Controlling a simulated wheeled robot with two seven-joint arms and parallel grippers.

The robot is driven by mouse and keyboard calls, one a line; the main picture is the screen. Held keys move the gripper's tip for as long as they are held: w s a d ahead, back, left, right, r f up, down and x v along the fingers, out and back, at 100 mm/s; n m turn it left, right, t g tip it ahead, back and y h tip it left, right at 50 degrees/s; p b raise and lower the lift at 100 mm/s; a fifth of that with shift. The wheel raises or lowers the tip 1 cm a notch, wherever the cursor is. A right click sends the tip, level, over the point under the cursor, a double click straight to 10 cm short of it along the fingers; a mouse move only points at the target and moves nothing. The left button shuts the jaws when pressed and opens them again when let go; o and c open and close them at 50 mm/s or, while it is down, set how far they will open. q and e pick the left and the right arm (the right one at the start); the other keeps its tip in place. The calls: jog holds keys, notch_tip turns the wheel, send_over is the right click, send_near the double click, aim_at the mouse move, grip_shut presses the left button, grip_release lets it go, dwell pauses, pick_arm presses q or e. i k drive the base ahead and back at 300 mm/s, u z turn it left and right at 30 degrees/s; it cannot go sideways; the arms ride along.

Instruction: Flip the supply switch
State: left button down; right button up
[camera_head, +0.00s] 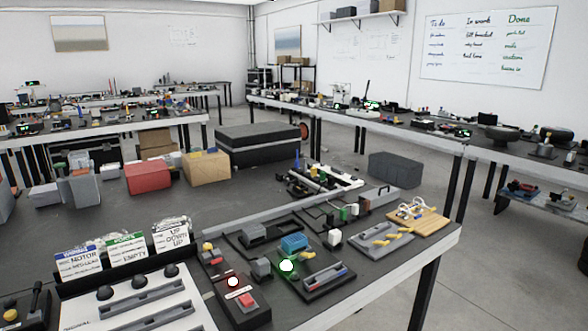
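I cannot tell for certain which part is the supply switch. A dark switch box (246,312) stands near the front edge of the table. It carries a red rocker-like part (246,299), a pale label strip and a small white light (233,282). To its right, a dark board (312,276) carries a glowing green-white light (287,266), a blue block (294,243) and small yellow parts. The position of the red part is too small to read. Neither of my grippers is in view.
A black rack with labelled cards (77,263) and a pale panel with black knobs (137,305) stand at the left front. A wooden board (418,218) and grey tray (381,240) lie to the right. Boxes, including a red one (148,176), stand farther back.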

aim_at(246, 300)
jog(key=k, duration=1.25)
jog(key=u, duration=0.85)
jog(key=i, duration=1.05)
jog(key=u, duration=0.15)
